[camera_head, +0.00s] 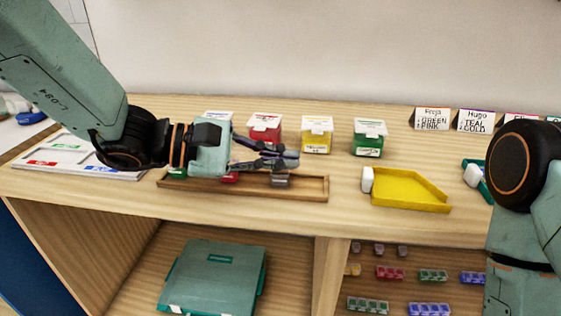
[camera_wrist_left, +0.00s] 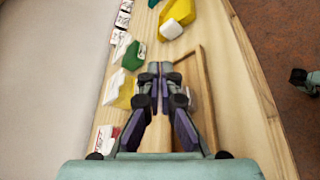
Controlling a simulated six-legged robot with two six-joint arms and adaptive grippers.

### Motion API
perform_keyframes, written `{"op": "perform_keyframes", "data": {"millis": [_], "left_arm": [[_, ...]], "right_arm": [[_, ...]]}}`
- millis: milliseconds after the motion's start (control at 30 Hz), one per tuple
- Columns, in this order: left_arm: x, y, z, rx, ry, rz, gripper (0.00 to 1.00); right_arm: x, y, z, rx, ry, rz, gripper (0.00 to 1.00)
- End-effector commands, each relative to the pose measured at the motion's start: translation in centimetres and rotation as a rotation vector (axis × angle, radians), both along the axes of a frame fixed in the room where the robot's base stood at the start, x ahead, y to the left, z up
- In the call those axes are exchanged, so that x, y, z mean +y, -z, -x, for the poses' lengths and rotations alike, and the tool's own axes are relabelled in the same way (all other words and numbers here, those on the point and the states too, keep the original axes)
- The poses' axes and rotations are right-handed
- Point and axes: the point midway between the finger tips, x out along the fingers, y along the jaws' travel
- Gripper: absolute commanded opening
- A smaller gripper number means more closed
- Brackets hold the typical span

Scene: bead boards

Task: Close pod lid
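No thing is plainly marked as the pod. A small grey piece (camera_head: 280,181) sits in the long wooden tray (camera_head: 315,194), just below my left gripper (camera_head: 294,158); whether it has a lid is unclear. A red piece (camera_head: 229,178) and a green piece (camera_head: 178,173) lie farther left in the tray. Red (camera_head: 266,132), yellow (camera_head: 317,138) and green (camera_head: 368,142) boxes with whitish tops stand behind it. In the left wrist view, my gripper's fingertips (camera_wrist_left: 160,69) are together, with nothing visible between them. My right gripper is out of view.
A yellow scoop-shaped tray (camera_head: 407,190) with a white block lies right of the wooden tray. Name cards (camera_head: 432,119) stand at the back right. A white board (camera_head: 70,165) lies at left. Below, shelves hold a teal case (camera_head: 212,278) and several small coloured blocks (camera_head: 390,272).

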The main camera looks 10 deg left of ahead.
Motion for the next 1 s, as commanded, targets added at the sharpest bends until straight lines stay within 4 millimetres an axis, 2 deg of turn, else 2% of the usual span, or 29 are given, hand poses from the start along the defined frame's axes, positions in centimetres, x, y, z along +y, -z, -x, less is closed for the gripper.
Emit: {"op": "perform_keyframes", "data": {"millis": [333,633,1000], "left_arm": [[0.0,0.01,0.03,0.0,0.0,0.0,0.0],[0.0,0.0,0.02,0.0,0.0,0.0,0.26],[0.0,-0.51,-0.02,-0.003,0.001,0.0,0.26]], "right_arm": [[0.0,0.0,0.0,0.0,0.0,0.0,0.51],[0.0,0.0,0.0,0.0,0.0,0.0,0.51],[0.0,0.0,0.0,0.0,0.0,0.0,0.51]]}}
